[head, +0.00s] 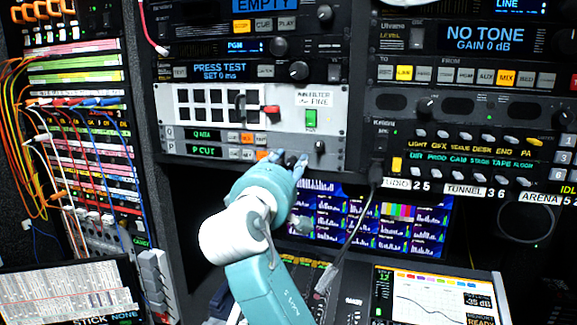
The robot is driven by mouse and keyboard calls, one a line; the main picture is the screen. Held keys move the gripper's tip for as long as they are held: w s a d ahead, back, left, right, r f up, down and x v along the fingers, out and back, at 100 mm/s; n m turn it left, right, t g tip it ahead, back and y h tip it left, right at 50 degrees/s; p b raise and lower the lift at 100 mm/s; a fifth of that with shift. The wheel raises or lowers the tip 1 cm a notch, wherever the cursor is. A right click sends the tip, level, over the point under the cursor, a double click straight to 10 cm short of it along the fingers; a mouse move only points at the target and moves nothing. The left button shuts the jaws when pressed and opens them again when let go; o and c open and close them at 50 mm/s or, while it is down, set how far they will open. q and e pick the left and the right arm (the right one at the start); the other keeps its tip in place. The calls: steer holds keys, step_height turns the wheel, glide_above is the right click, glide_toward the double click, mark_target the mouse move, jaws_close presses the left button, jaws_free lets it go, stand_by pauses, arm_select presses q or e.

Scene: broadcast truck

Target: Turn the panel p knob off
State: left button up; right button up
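Panel P (168,151) is the lower of two thin grey rows in the middle rack. Its green display (203,151) reads "P CUT", and one small button (262,155) on it is lit orange. My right gripper (291,160) is at the right part of this row, in front of the panel. It covers the area there, so I cannot see a panel P knob clearly or tell whether the gripper touches it. The finger gap is too small and dark to judge. A small black knob (320,147) shows farther right. My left gripper is not in view.
Panel Q (168,134) lies directly above. A black cable (362,215) hangs right of my arm. Monitors (385,215) and a desk are below. Patch cables (30,130) crowd the left rack.

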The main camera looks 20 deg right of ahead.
steer(key=v, duration=0.7)
steer(key=shift+a, duration=0.2)
steer(key=shift+f, duration=0.1)
